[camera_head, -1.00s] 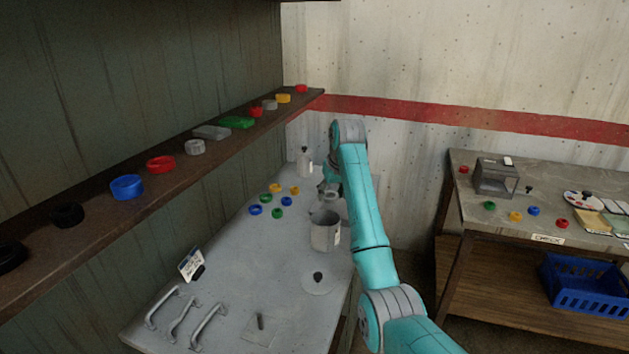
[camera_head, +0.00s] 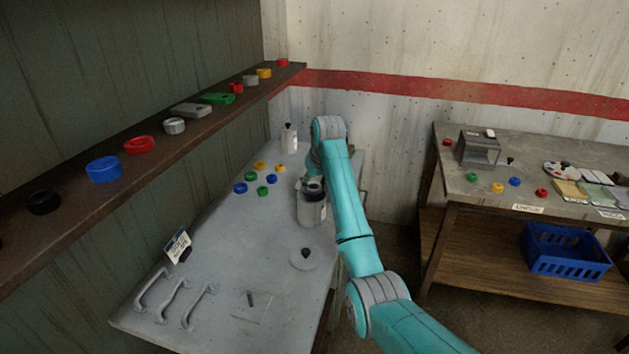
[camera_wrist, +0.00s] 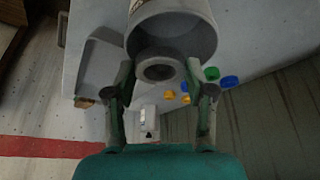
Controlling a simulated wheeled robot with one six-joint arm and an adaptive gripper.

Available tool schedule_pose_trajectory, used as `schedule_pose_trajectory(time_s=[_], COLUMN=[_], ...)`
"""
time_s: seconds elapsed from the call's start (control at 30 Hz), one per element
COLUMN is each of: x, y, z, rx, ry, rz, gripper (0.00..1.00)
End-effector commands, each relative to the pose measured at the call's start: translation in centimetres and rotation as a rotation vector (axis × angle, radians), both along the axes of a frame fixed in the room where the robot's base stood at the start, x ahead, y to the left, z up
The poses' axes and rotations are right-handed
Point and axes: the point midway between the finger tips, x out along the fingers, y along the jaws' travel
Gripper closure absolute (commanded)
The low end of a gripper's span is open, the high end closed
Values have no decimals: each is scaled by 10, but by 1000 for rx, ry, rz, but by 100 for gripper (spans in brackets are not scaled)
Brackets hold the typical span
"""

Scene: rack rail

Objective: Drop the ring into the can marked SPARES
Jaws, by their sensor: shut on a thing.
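A grey can (camera_head: 311,211) with a pale label stands upright on the left bench; its lettering is too small to read. It also shows in the wrist view (camera_wrist: 172,25), with its open mouth toward my gripper. My gripper (camera_wrist: 160,68) is shut on a dark grey ring (camera_wrist: 160,78), one finger on each side. The ring overlaps the can's mouth in the wrist view. In the head view my gripper (camera_head: 314,180) is at the can's mouth; I cannot tell how high above the rim the ring is.
A round lid with a black knob (camera_head: 304,258) lies in front of the can. Several coloured rings (camera_head: 263,191) lie to its left, and a lidded white container (camera_head: 289,140) stands behind. A shelf (camera_head: 150,163) runs along the left wall. Another bench (camera_head: 440,185) stands right.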

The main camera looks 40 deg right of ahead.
Motion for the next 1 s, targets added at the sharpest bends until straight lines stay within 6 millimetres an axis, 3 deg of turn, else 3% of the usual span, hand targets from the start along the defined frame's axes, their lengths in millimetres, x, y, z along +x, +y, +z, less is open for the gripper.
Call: schedule_pose_trajectory(time_s=[0.1, 0.13, 0.23, 0.63, 1.0], x=[0, 0, 0, -2, -21], y=[0, 0, 0, 0, 5], z=[0, 0, 0, 5, 54], rx=[0, 0, 0, 0, -2], ry=[0, 0, 0, -1, -3], rz=[0, 0, 0, 0, 0], gripper=[80, 41, 16, 16, 16])
